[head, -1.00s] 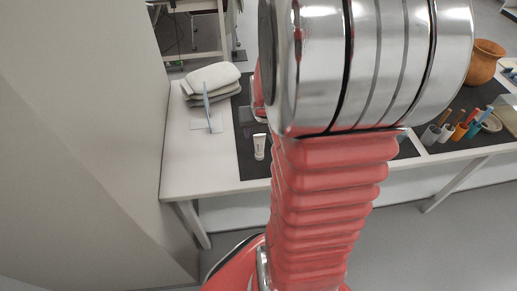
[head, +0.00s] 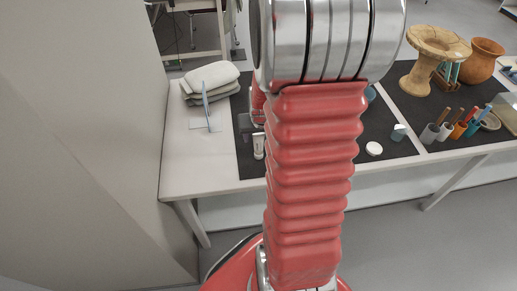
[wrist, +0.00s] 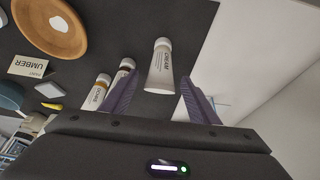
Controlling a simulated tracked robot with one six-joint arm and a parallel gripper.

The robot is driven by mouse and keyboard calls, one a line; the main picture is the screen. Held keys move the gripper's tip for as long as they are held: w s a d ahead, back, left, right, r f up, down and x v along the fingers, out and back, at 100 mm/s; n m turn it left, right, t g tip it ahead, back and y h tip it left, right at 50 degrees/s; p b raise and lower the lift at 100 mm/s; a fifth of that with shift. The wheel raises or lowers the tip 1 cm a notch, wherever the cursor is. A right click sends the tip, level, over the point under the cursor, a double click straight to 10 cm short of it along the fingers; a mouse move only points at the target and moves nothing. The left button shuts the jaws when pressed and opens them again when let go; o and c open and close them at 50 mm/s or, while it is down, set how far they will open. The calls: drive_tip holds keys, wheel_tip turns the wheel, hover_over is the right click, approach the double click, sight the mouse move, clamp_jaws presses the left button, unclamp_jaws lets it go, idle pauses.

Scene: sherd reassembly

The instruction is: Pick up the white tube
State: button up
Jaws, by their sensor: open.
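The white tube (wrist: 160,68), with a white cap and dark lettering, lies on the dark mat. In the wrist view it shows between the two fingertips of my gripper (wrist: 160,80). My gripper is open, with purple fingers apart and not touching the tube as far as I can see. In the head view the tube (head: 259,147) is just left of my red arm, near the table's front edge. The gripper's fingers are hidden or too small to make out there.
Two other tubes, one with an ochre band (wrist: 98,93) and one darker-banded (wrist: 125,66), lie left of the white tube in the wrist view. A wooden bowl (wrist: 52,28) and an UMBER card (wrist: 30,66) lie farther left. Folded cloths (head: 211,80) and a clear stand (head: 206,108) are close by.

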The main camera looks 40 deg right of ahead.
drive_tip(key=shift+c, duration=0.5)
drive_tip(key=c, duration=1)
drive_tip(key=shift+r, duration=0.1)
wheel_tip(320, 180, up, 10)
drive_tip(key=shift+f, duration=0.1)
drive_tip(key=shift+w, duration=0.1)
idle(0.5)
